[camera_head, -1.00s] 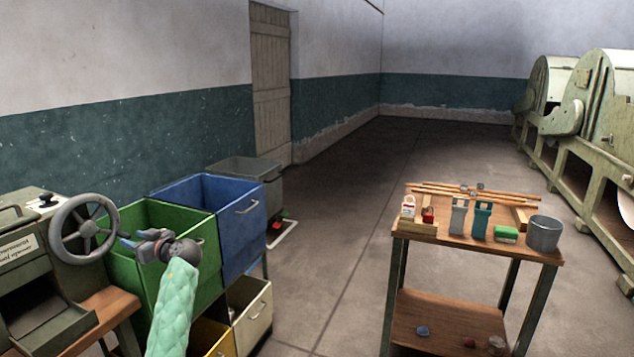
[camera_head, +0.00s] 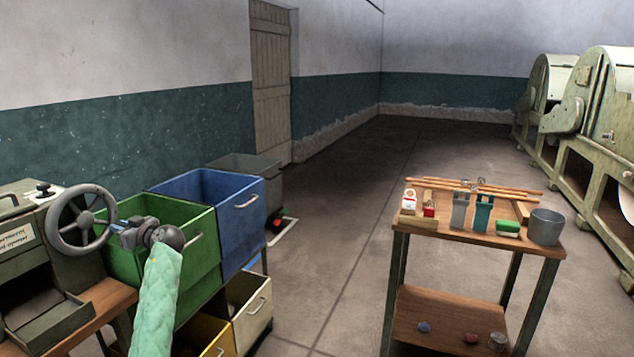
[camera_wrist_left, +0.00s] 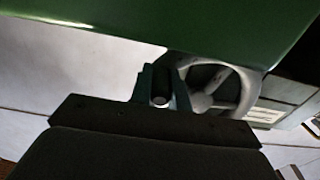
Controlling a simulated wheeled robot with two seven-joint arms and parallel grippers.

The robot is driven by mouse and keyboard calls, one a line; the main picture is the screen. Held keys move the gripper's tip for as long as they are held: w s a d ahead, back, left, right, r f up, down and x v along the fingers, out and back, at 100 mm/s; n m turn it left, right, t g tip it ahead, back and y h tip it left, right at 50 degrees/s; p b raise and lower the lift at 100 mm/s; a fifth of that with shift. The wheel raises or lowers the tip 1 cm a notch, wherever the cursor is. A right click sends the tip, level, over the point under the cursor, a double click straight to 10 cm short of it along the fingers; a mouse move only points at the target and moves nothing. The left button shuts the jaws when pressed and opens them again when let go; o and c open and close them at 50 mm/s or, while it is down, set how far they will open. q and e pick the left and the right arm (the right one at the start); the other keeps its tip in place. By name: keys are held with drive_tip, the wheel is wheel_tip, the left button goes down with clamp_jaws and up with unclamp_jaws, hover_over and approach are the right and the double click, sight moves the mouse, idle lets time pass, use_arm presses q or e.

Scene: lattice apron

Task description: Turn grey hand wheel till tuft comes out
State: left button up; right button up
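The grey hand wheel (camera_head: 82,186) is on the right side of the green machine (camera_head: 16,206) at the left edge of the head view. It also shows in the left wrist view (camera_wrist_left: 249,92), partly behind my finger. My left gripper (camera_head: 122,233) is at the wheel's right rim. In the left wrist view its fingers (camera_wrist_left: 161,84) stand a little apart with a small round grey end between them; I cannot tell whether they grip it. The machine's dark opening and tray (camera_head: 45,318) show no tuft. My right gripper is out of view.
A green bin (camera_head: 185,250) is right behind my left gripper, with a blue bin (camera_head: 241,225) beyond it and a yellow and a cream bin (camera_head: 257,318) below. A wooden trolley (camera_head: 400,222) with tools and a pail stands at right. The floor between is clear.

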sight(99, 247)
use_arm(q)
drive_tip(key=shift+s+a+f+b, duration=0.2)
drive_tip(key=shift+s+f+b, duration=0.3)
drive_tip(key=shift+f+b, duration=0.15)
drive_tip(key=shift+s+a+f+b, duration=0.2)
drive_tip(key=shift+s+f+b, duration=0.25)
drive_tip(key=shift+f+b, duration=0.15)
drive_tip(key=shift+s+a+f, duration=0.1)
drive_tip(key=shift+s+f, duration=0.05)
drive_tip(key=shift+s, duration=0.15)
drive_tip(key=shift+s+a+f, duration=0.1)
drive_tip(key=shift+s, duration=0.05)
drive_tip(key=shift+s+a+f+b, duration=0.25)
drive_tip(key=shift+s+b, duration=0.1)
drive_tip(key=shift+s, duration=0.25)
drive_tip(key=shift+s+a+f+b, duration=0.2)
drive_tip(key=shift+s+f+b, duration=0.1)
drive_tip(key=shift+s, duration=0.3)
drive_tip(key=shift+s+a, duration=0.1)
drive_tip(key=shift+s, duration=0.2)
